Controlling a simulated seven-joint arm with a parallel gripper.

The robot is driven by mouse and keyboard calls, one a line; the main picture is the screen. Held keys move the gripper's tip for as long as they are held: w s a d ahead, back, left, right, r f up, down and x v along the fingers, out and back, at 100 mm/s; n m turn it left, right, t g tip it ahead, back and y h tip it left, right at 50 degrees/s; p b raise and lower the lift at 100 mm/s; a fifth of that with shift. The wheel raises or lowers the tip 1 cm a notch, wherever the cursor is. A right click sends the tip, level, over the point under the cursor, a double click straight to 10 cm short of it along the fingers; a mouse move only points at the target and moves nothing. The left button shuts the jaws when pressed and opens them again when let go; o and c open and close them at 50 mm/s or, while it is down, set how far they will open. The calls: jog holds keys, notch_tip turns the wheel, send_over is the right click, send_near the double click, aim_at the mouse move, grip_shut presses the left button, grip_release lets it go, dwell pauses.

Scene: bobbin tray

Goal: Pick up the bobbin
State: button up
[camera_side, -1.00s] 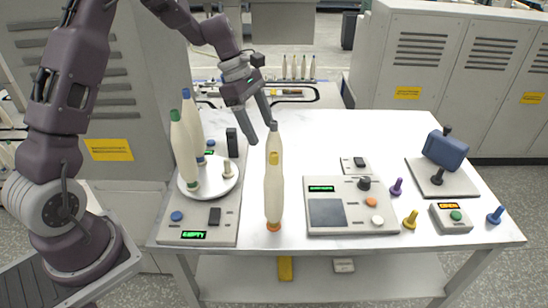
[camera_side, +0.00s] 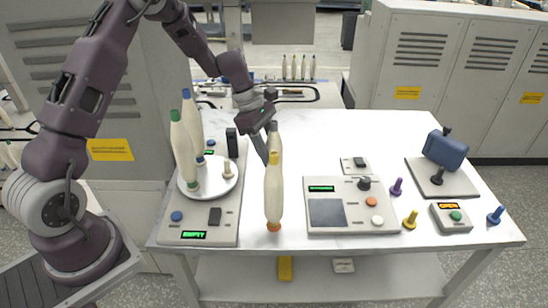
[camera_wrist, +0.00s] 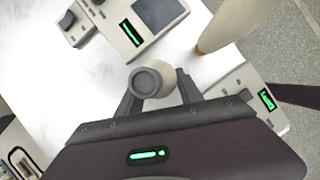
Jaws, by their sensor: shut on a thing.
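A cream bobbin with a grey top (camera_side: 275,138) stands upright on the white table, its lower part hidden behind another bobbin. My gripper (camera_side: 268,148) reaches down from behind and is shut on this grey-topped bobbin near its upper part. In the wrist view, the grey top (camera_wrist: 146,81) shows between the two fingers of my gripper (camera_wrist: 158,92). A cream bobbin with a yellow top and orange base (camera_side: 273,193) stands just in front. Two more bobbins, green-topped (camera_side: 184,150) and blue-topped (camera_side: 193,118), stand on a round white plate (camera_side: 227,186) at the left.
A grey panel with a dark screen (camera_side: 345,224) lies right of the bobbins. Small coloured pegs, an open-labelled box (camera_side: 451,217) and a blue block on a stand (camera_side: 445,150) are farther right. The table's back middle (camera_side: 350,125) is clear.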

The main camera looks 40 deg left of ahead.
grip_shut()
jog(key=r, duration=0.6)
jog(key=a+r, duration=0.1)
jog(key=r, duration=0.3)
jog(key=shift+s, duration=0.15)
jog(key=s+a, duration=0.7)
jog(key=a, duration=0.2)
jog(key=shift+s+a, duration=0.2)
jog(key=shift+a, duration=0.1)
jog(key=shift+f, duration=2.35)
